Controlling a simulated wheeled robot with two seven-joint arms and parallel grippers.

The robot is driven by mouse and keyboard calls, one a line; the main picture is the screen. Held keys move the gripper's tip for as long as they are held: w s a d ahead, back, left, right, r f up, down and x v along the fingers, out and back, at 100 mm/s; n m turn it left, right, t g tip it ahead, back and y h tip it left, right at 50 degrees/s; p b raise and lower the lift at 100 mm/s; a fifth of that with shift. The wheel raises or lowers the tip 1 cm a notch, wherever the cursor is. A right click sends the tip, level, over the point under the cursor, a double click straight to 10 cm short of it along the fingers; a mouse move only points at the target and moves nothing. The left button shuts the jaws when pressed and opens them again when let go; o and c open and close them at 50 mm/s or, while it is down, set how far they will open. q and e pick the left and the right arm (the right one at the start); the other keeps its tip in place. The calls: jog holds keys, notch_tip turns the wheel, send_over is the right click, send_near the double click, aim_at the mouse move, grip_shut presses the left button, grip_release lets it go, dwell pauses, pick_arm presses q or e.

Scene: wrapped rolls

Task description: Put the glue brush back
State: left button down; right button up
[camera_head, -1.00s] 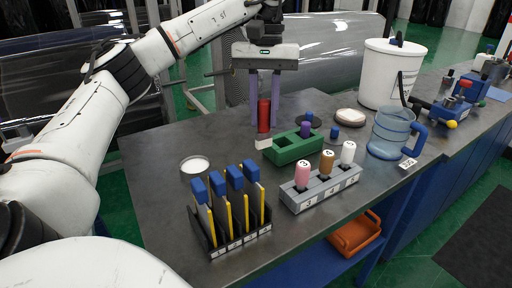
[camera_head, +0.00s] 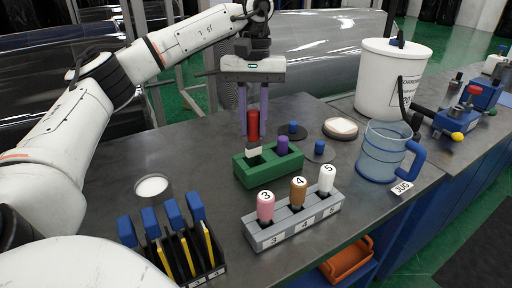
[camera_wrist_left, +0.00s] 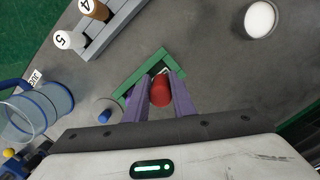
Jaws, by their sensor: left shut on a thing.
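My left gripper (camera_head: 253,128) is shut on a red-handled brush (camera_head: 252,122) with a pale lower end. The brush is upright over the left slot of a green holder (camera_head: 262,178). Its pale tip is at or just above that slot; I cannot tell whether it has entered. A purple-topped piece (camera_head: 282,145) stands in the holder's other slot. In the left wrist view the brush (camera_wrist_left: 160,93) sits between the purple fingers, and the green holder (camera_wrist_left: 174,58) is partly hidden behind them. My right gripper is not in view.
A grey rack (camera_head: 290,228) with pink, brown and white numbered handles stands in front of the holder. A black rack (camera_head: 207,272) of blue-topped tools is front left. A blue jug (camera_head: 378,160), a white bucket (camera_head: 385,90) and a round dish (camera_head: 152,187) stand nearby.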

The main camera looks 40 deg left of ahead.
aim_at(254, 140)
pick_arm(q)
notch_tip(254, 140, down, 6)
jog(key=shift+r, duration=0.2)
jog(key=shift+f, duration=0.15)
jog(key=c, duration=1.5)
grip_release()
jog(key=shift+w+r, duration=0.15)
jog(key=shift+r, duration=0.45)
jog(key=r, duration=0.3)
jog(key=r+p, duration=0.1)
jog(key=r, duration=0.6)
jog(key=shift+w+a+p, duration=0.3)
jog(key=shift+w+a, duration=0.05)
jog(key=shift+w, duration=0.05)
jog(key=shift+a+r, duration=0.1)
jog(key=shift+r, duration=0.45)
